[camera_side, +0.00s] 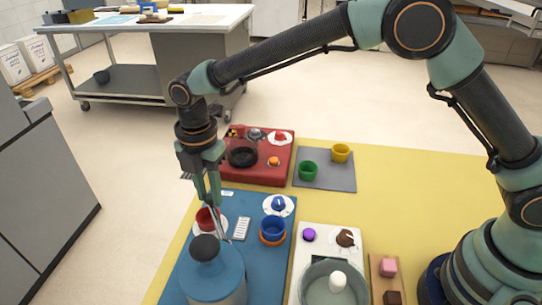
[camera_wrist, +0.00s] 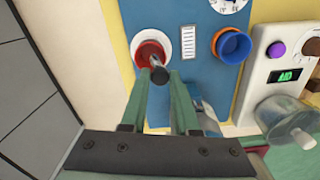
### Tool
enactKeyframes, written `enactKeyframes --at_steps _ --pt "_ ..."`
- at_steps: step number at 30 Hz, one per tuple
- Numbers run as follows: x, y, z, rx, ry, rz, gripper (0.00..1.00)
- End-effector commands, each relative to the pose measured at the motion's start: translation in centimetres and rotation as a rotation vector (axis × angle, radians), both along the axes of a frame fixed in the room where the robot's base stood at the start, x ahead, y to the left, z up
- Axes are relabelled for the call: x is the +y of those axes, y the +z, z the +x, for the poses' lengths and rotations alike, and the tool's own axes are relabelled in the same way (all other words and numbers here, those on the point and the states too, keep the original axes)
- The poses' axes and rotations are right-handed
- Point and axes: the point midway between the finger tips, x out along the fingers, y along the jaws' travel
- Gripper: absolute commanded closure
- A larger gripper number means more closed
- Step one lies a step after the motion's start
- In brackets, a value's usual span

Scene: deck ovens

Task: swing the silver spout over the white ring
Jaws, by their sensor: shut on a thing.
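The silver spout (camera_side: 222,228) rises beside the blue round-topped machine (camera_side: 213,282) at the front of the blue board. My gripper (camera_side: 213,204) reaches down from above and is shut on the spout. In the wrist view, the spout's dark-tipped end (camera_wrist: 158,68) shows between my fingertips (camera_wrist: 162,77). It overlaps the lower edge of the red cup (camera_wrist: 150,54) in the picture. The cup stands inside the white ring (camera_wrist: 138,40); the red cup (camera_side: 205,217) and the white ring (camera_side: 196,231) also show in the side view, partly hidden. My fingers hide part of the spout.
A blue cup (camera_side: 273,227) on an orange ring and a white dial (camera_side: 279,206) are right of the white ring. A red machine (camera_side: 262,174) stands behind. A white machine with a clear bowl (camera_side: 333,283) is at the front right. Bare yellow mat lies at the back right.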

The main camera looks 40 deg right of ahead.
Motion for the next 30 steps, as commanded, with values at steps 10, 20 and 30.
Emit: enactKeyframes --at_steps 10,20,30 --pt "1.17 0.26 0.19 -0.003 0.103 0.002 1.00" --pt "1.33 0.29 0.22 -0.006 0.113 0.004 1.00" --pt "1.22 0.16 0.19 -0.003 0.110 0.002 0.41"
